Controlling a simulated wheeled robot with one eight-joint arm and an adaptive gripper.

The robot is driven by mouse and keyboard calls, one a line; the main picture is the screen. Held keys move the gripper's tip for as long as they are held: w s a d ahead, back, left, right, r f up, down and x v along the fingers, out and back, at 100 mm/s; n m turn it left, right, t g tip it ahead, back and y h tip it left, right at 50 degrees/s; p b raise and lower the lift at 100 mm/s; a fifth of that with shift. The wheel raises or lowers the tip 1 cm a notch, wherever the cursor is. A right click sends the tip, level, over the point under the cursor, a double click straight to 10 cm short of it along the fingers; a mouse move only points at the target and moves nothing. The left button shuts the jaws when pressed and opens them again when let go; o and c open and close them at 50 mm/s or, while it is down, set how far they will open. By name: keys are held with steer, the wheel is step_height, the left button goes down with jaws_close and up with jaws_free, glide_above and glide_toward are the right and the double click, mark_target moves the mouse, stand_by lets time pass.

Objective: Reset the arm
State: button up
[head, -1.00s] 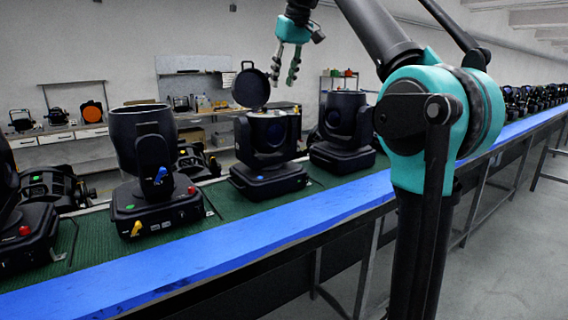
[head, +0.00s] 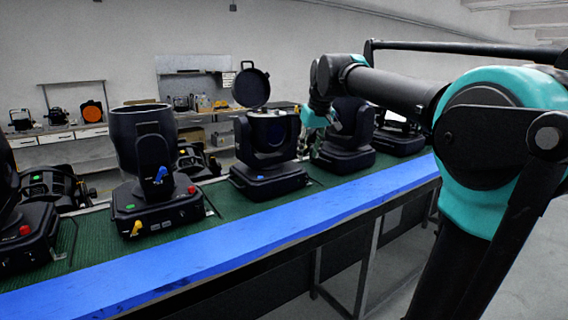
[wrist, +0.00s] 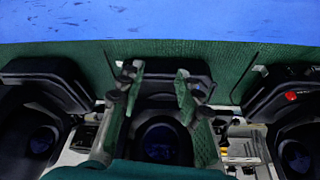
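My gripper (head: 322,136) shows in the head view at the end of my bent arm, in front of a black par can (head: 348,152) on the belt. In the wrist view my gripper (wrist: 159,78) has its two fingers spread apart, with nothing between them. The wrist camera looks down over a black par can (wrist: 160,140) with a dark lens, between and below the fingers. Whether a finger touches that can, I cannot tell.
A par can (head: 268,150) with its round lid (head: 251,88) raised stands to the left. Another par can (head: 150,180) with coloured knobs is further left. They stand on a green belt (head: 95,235) with a blue edge strip (head: 230,245). The front aisle floor is clear.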

steer(key=s+d+f+m, duration=0.1)
steer(key=s+d+f, duration=0.2)
steer(key=s+f, duration=0.5)
steer(key=s+d+f+m+h, duration=0.1)
steer(key=s+d+f, duration=0.3)
steer(key=s+f, duration=0.4)
steer(key=s+d+f+m, duration=0.2)
steer(key=s+f, duration=0.7)
steer(key=f, duration=1)
steer(key=shift+d+f+h, duration=0.3)
steer(key=shift+d, duration=0.9)
steer(key=shift+o, duration=0.9)
steer(key=shift+a, duration=0.1)
